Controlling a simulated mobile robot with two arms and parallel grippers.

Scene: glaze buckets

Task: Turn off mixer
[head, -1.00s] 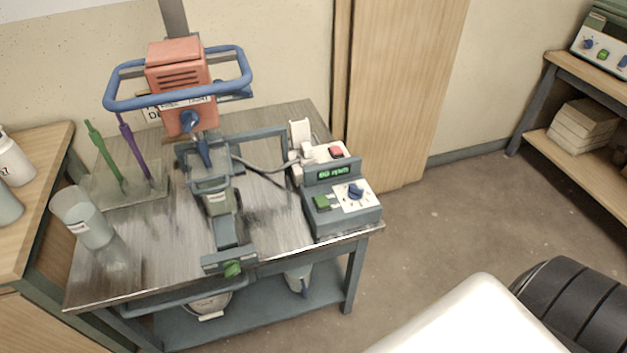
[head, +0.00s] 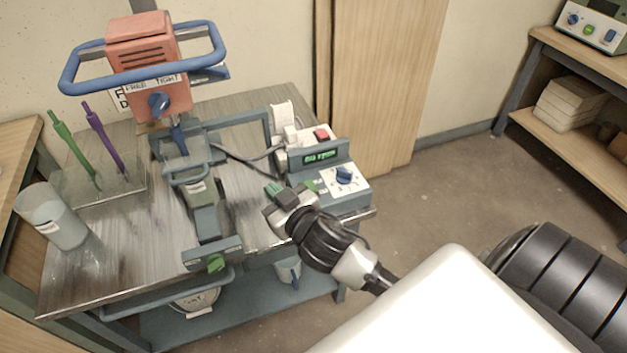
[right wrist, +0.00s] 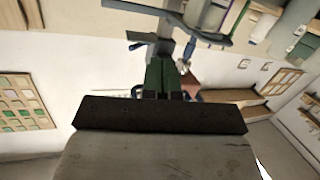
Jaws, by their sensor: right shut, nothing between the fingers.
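The mixer has an orange motor head (head: 143,50) with a blue ring handle (head: 215,45) on a stand. Its grey control box (head: 335,200) sits at the right of the metal-topped cart. The box has a lit green display (head: 320,156), a blue knob (head: 344,175), a green button (head: 311,186) and, behind, a red switch (head: 321,135). My right gripper (head: 273,188) is shut and empty, just left of the control box, apart from the knob. Its green fingers (right wrist: 165,77) are together in the right wrist view. My left gripper is out of view.
The cart (head: 90,265) also holds a clear cup (head: 52,217) and a tray with green and purple sticks (head: 105,140). A cable runs between stand and box. A wooden shelf (head: 560,137) stands at the right. The floor between is clear.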

